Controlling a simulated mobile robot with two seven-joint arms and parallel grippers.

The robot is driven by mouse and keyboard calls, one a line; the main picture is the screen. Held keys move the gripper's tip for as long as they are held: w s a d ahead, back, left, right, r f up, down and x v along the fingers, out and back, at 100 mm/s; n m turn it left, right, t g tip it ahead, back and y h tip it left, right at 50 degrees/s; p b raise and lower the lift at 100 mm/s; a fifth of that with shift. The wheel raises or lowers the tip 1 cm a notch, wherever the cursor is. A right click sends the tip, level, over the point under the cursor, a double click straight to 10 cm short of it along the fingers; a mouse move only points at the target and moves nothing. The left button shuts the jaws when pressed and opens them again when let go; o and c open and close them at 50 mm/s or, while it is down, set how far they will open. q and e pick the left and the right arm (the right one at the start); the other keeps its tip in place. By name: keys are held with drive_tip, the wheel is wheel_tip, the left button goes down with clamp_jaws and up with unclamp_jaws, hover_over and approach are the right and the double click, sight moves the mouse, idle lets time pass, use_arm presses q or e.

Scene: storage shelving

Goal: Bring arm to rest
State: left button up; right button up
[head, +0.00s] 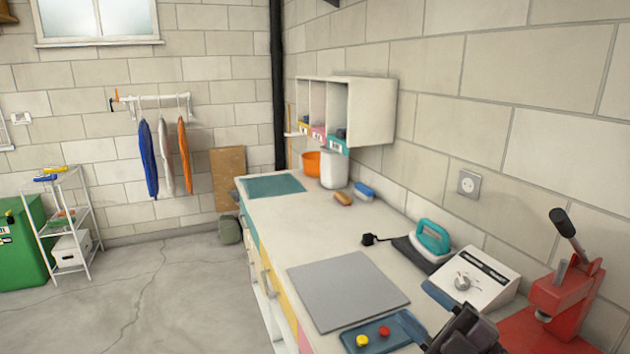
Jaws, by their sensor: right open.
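My right gripper (462,335) shows at the bottom of the head view, dark and partly cut off by the lower edge. It is above the front end of the white counter (310,230), just right of a blue tray (384,334). It is open, and I see nothing held in it. My left gripper and left arm are not in view.
A grey mat (347,289), a teal iron (432,238), a white device with a dial (472,278) and a red press (565,285) crowd the counter near my gripper. White shelving (78,218) stands at the left. The floor (180,290) is clear.

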drive_tip(key=s+d+f+m+h, duration=0.2)
drive_tip(key=d+f+m+h, duration=0.45)
drive_tip(key=m+h, duration=0.3)
drive_tip(key=s+d+f+m+h, duration=0.3)
drive_tip(key=d+f+m+h, duration=0.35)
drive_tip(key=m+h, duration=0.3)
drive_tip(key=s+a+f+m+g+y, duration=0.1)
drive_tip(key=s+f+g, duration=0.5)
drive_tip(key=s, duration=0.3)
drive_tip(key=s+f+m+g+y, duration=0.1)
drive_tip(key=s+f+g, duration=0.45)
drive_tip(key=s, duration=0.35)
drive_tip(key=w+f+t, duration=0.7)
drive_tip(key=f+t, duration=0.1)
drive_tip(key=f, duration=0.2)
drive_tip(key=shift+w+f+n+y, duration=0.2)
drive_tip(key=shift+n+y, duration=0.1)
drive_tip(key=shift+n, duration=0.1)
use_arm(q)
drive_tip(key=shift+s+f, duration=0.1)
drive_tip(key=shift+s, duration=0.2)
